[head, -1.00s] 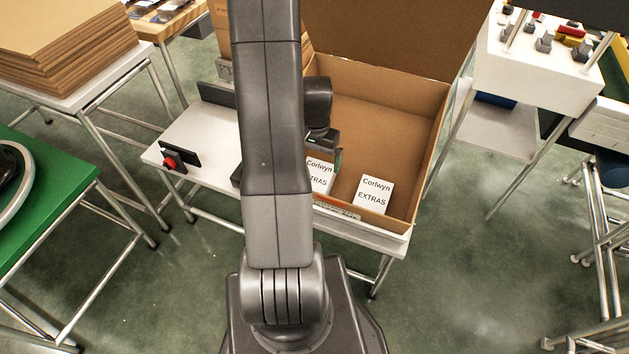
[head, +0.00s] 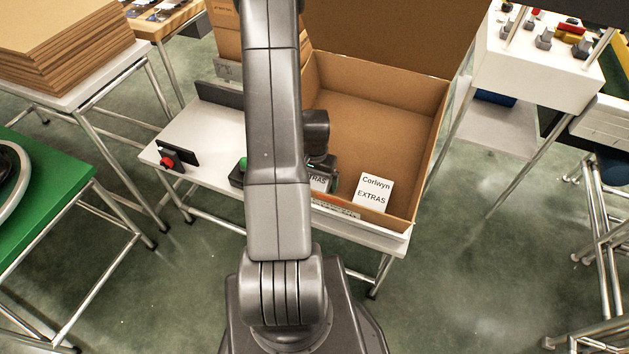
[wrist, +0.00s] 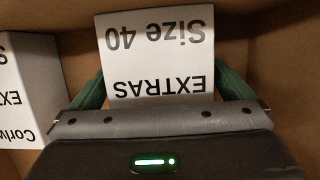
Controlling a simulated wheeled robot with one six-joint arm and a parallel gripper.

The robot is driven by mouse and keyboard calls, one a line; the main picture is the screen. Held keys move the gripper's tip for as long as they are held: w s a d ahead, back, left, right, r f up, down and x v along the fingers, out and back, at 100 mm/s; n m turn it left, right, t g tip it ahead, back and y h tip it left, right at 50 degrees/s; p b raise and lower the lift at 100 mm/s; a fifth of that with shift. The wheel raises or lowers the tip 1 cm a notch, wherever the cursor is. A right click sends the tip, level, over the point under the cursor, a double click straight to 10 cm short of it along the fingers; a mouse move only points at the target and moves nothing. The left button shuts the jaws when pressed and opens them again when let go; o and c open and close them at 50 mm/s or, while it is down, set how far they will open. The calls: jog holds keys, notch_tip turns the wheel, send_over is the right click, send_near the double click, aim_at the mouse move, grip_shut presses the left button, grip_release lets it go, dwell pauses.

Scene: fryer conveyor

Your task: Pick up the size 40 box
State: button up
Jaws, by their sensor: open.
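The size 40 box (wrist: 160,50) is white, with "Size 40" and "EXTRAS" upside down in the wrist view. My gripper (wrist: 162,76) is open, with one green finger on each side of this box; I cannot tell whether they touch it. In the head view the size 40 box (head: 318,184) lies inside the large cardboard box, mostly hidden under my gripper. A second white box marked "Corlwyn EXTRAS" (head: 373,192) lies to its right; it also shows at the left of the wrist view (wrist: 32,90).
The large open cardboard box (head: 385,115) stands on a white table (head: 205,135), its walls around both white boxes. A red button (head: 167,162) is at the table's left. Stacked cardboard (head: 65,45) is at upper left, a green table (head: 45,190) at left.

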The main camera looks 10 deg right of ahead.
jog(key=shift+r, duration=0.1)
jog(key=c, duration=1)
